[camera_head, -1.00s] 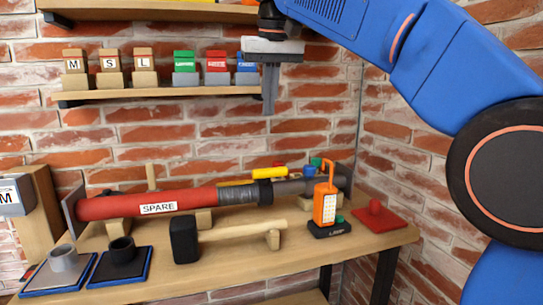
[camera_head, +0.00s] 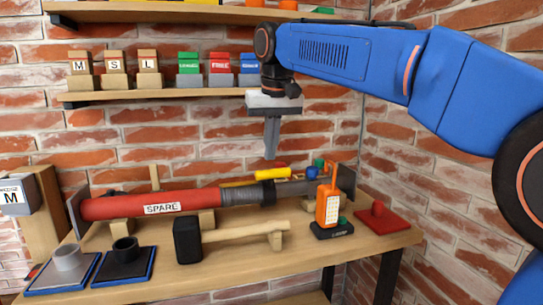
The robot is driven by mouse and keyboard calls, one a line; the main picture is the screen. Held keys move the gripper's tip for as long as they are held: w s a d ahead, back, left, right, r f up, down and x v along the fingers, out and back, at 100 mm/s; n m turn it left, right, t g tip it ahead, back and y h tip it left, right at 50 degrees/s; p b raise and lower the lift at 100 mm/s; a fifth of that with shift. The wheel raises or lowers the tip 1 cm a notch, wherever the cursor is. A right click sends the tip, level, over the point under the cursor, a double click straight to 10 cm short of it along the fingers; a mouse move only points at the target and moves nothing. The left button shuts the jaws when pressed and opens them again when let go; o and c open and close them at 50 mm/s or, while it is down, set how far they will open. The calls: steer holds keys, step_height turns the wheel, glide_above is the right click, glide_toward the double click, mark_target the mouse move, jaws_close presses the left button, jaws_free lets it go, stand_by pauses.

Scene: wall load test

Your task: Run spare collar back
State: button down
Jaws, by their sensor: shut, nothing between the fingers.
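The red prop labelled SPARE (camera_head: 135,206) lies across the workbench on wooden cradles, its red tube to the left. A dark ribbed section (camera_head: 240,196) sits where the red tube ends, and a black collar-like ring with a yellow handle (camera_head: 272,174) is just right of it. I cannot tell exactly which part is the collar. My gripper (camera_head: 271,157) points down above the yellow handle, apart from it. Its fingers are shut and empty.
Two cups on blue-edged pads (camera_head: 66,259) sit at the left, a red block (camera_head: 377,216) at the right. A shelf of labelled blocks (camera_head: 160,96) is behind my gripper.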

mark_target(277, 174)
steer(key=shift+s+d+f, duration=0.1)
steer(key=shift+s+f, duration=0.3)
steer(key=shift+f, duration=0.45)
steer(key=shift+s+d+f+t+y, duration=0.25)
steer(key=shift+s+f+t, duration=0.3)
steer(key=shift+s+t, duration=0.2)
steer(key=shift+s+d+f+t+y, duration=0.2)
steer(key=shift+s+f+t, duration=0.4)
steer(key=shift+s, duration=0.25)
steer(key=shift+s+d+f, duration=0.15)
steer(key=shift+s+f, duration=0.5)
steer(key=shift+f, duration=0.05)
steer(key=shift+r, duration=0.1)
